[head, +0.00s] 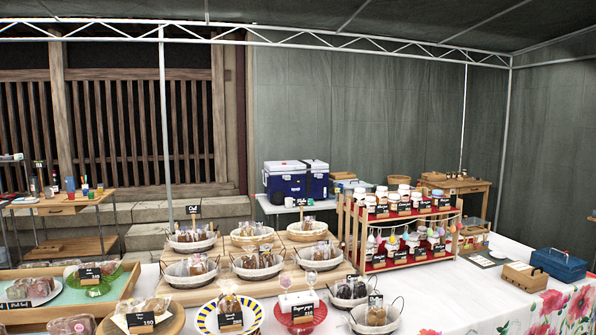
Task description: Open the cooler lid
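A blue cooler with a white lid (286,182) stands on a white table at the back, behind the display goods. A second blue cooler (317,180) stands close beside it on the right. The lids of both look closed. Neither of my grippers shows in the head view, and no arm is seen near the coolers.
A long display table (460,296) with several baskets, plates and a two-level wooden jar rack (402,232) lies between me and the coolers. A blue metal box (559,264) sits at its right. A wooden side table (60,205) stands left. A tent pole (166,130) rises left of the coolers.

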